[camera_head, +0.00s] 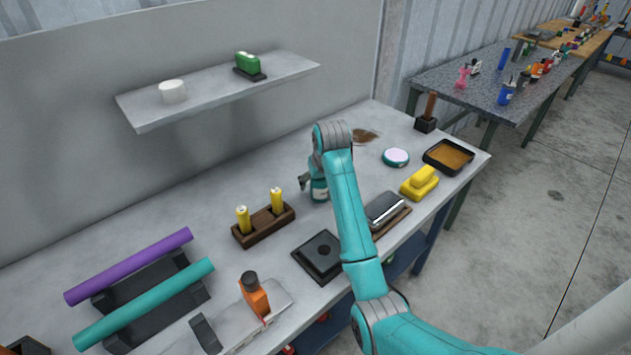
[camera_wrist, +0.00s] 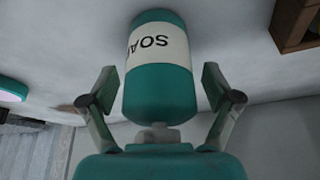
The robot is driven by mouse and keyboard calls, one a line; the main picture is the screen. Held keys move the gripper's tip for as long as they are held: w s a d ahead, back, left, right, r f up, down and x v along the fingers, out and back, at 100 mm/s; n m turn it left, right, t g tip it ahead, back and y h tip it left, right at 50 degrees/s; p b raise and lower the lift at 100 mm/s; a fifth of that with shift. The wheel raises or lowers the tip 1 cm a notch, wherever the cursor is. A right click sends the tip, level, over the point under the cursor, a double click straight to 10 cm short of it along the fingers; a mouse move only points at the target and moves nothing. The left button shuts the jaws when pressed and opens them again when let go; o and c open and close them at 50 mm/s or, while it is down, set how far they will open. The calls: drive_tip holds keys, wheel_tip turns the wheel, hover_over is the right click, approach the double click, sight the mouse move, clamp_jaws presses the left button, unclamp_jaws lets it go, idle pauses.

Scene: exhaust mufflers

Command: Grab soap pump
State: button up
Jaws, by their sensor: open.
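The soap pump is a teal bottle with a white label reading "SOA", the rest of the word turned out of sight. In the wrist view the soap pump (camera_wrist: 158,90) appears upside down, its grey pump head at the bottom of the picture. My gripper (camera_wrist: 160,76) is open, with one finger on each side of the bottle. A narrow gap shows at the right finger; the left finger is very close, contact unclear. In the head view the soap pump (camera_head: 320,190) stands on the workbench, partly hidden by my arm, which reaches over it.
On the workbench (camera_head: 180,208), a wooden holder with yellow candle-like cylinders (camera_head: 262,226) is left of the soap. A black square plate (camera_head: 320,256), a stapler-like metal item (camera_head: 385,208) and yellow blocks (camera_head: 420,182) lie in front and right. A wall shelf (camera_head: 205,95) hangs behind.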

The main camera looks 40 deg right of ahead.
drive_tip(key=c, duration=1.4)
drive_tip(key=shift+o, duration=0.2)
